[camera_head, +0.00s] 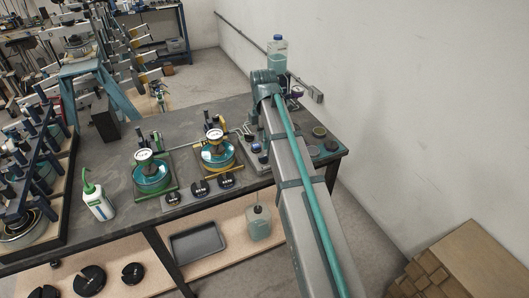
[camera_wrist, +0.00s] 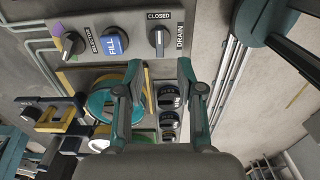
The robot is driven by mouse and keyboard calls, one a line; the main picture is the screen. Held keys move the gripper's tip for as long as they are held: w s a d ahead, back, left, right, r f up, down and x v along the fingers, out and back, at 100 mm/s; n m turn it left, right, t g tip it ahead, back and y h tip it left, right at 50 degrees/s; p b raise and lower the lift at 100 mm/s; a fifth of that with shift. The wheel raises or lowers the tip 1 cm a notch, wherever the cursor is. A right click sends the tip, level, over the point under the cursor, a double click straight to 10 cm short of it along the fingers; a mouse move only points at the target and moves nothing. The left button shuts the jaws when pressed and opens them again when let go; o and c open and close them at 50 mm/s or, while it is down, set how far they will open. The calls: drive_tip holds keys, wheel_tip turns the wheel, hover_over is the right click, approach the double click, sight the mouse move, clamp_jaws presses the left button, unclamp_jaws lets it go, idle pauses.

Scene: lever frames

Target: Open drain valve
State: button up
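The drain valve is a round dark knob (camera_wrist: 159,40) with a pale pointer, on a grey panel (camera_wrist: 85,28) in the wrist view. A CLOSED label (camera_wrist: 158,16) sits above it and a DRAIN label (camera_wrist: 181,36) to its right. The pointer looks lined up with CLOSED. My gripper (camera_wrist: 159,68) is open and empty, its two teal fingertips apart just below the knob in the picture. I cannot tell whether they touch anything. In the head view my arm hides most of the panel, and the gripper is not clearly visible.
A blue FILL label (camera_wrist: 115,42) and another knob (camera_wrist: 71,44) lie left of the drain knob. On the dark bench (camera_head: 120,215) stand two gauge units (camera_head: 152,178) (camera_head: 218,158) and a white bottle (camera_head: 100,207). A clear bottle (camera_head: 277,56) stands at the back, near the wall.

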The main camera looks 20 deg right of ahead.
sight(264, 156)
drive_tip(key=shift+f+p, duration=0.85)
drive_tip(key=shift+f, duration=2.75)
clamp_jaws()
